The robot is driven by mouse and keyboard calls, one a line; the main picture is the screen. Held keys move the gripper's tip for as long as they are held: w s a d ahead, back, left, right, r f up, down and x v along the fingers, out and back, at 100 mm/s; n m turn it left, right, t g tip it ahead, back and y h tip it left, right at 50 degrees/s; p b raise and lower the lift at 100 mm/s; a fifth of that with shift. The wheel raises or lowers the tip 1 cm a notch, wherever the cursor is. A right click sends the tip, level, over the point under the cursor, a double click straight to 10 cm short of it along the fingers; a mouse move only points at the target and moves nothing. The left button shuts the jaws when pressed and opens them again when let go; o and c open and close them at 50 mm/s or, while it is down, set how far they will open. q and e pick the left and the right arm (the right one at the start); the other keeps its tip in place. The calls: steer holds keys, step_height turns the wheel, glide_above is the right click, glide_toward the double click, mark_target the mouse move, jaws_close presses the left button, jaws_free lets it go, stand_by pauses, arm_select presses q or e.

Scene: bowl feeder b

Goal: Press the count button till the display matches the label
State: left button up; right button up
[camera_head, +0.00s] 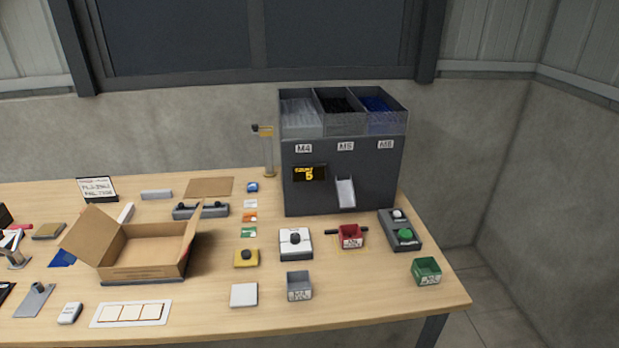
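The grey feeder machine (340,195) stands at the back right of the table, with its display (309,173) showing a yellow 5 under a small word that looks like COUNT. A grey control box (401,231) at its right front bears a green button (405,233) and a whitish round control (398,214). A white box with a dark round button (294,239) and a yellow box with a dark button (246,258) stand in front. A red bin (351,237), a green bin (426,271) and a grey bin (299,286) carry labels too small to read. Neither gripper is in view.
The feeder's top compartments are marked M4, M5 and M8 or similar; a chute (345,192) comes out below. An open cardboard box (141,250) stands left of centre. A white square block (244,295) and a sign (98,189) also stand there.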

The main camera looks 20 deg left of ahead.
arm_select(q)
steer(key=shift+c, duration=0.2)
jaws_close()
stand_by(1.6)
